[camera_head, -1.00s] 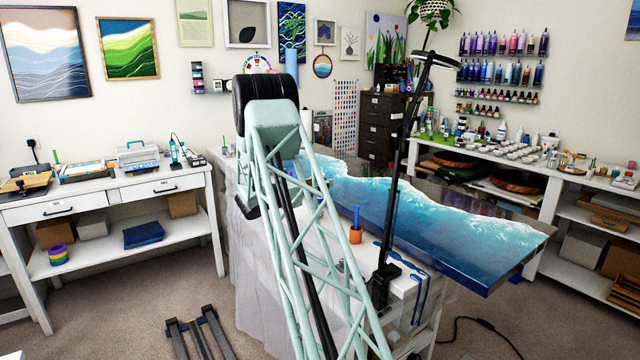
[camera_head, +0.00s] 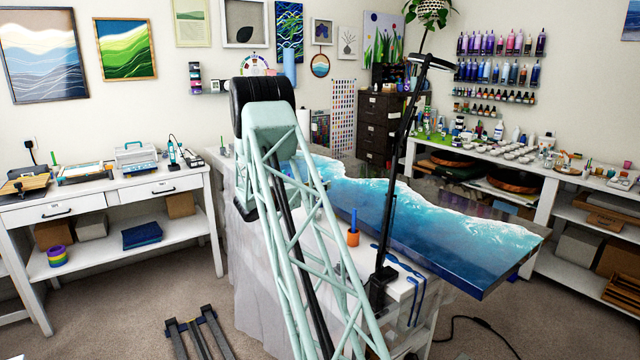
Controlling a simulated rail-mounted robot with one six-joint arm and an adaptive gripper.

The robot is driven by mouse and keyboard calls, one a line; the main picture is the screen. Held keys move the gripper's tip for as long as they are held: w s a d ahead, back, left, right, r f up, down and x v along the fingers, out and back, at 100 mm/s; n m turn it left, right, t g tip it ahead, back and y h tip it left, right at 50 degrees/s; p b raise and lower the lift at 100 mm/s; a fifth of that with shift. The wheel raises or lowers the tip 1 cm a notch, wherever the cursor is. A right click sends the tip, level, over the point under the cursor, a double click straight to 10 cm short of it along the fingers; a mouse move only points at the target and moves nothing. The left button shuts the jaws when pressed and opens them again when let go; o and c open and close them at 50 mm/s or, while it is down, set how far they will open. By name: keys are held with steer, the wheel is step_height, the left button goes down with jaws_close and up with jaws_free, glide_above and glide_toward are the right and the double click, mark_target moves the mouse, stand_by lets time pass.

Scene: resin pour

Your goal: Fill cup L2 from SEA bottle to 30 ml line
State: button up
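My gripper is not in view; my pale green lattice arm rises through the middle of the picture and its far end is hidden. I cannot make out a cup marked L2 or a bottle marked SEA at this size. Several small white cups (camera_head: 515,152) stand on the right-hand counter. Coloured bottles (camera_head: 500,43) stand on wall shelves above it, their labels unreadable. A blue wave-patterned resin table (camera_head: 430,230) lies right of my arm, partly hidden by it.
A black lamp (camera_head: 396,170) stands upright at the table's near side, beside an orange holder (camera_head: 353,238). A white desk (camera_head: 110,192) with tools stands left. A dark drawer cabinet (camera_head: 377,125) stands at the back.

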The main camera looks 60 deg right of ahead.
steer(key=shift+s+r+n+p, duration=0.2)
steer(key=shift+n+p, duration=0.7)
steer(key=shift+p, duration=0.7)
steer(key=p, duration=0.1)
steer(key=n+p, duration=0.1)
steer(key=shift+s+a+f+g+y+p, duration=0.1)
steer(key=shift+s+f+g+y+p, duration=0.05)
steer(key=shift+g+y+p, duration=0.15)
steer(key=shift+s+f+n+p, duration=0.1)
steer(key=shift+n+p, duration=0.6)
steer(key=shift+p, duration=0.1)
